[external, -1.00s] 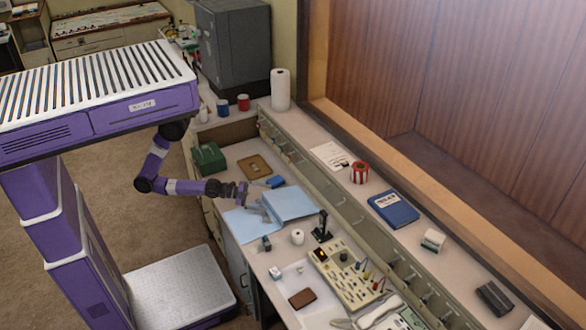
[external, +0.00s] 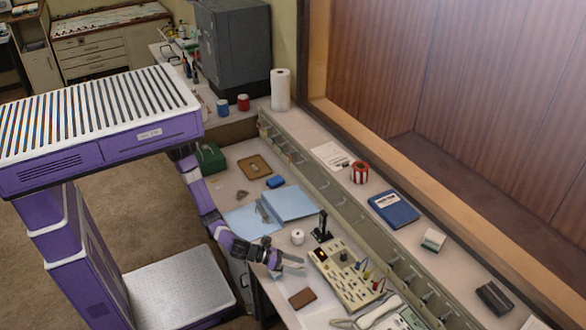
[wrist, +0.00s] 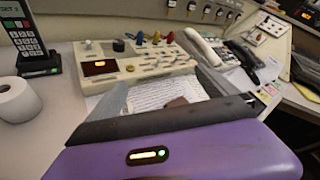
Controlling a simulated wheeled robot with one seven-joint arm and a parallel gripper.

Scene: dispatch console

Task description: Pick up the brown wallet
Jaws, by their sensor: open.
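The brown wallet (external: 302,298) lies flat on the desk in the external view, near the front edge. In the wrist view a small brown patch of it (wrist: 177,102) shows just beyond the purple gripper body, which hides the rest. My gripper (external: 299,266) is open and empty. It is above the desk, a little behind the wallet in the external view, and apart from it.
A control panel (external: 345,272) with knobs stands right of my gripper. A white roll (external: 298,237), a black handset in a stand (external: 321,228) and an open blue folder (external: 290,203) are farther back. A white telephone handset (external: 380,311) lies to the right.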

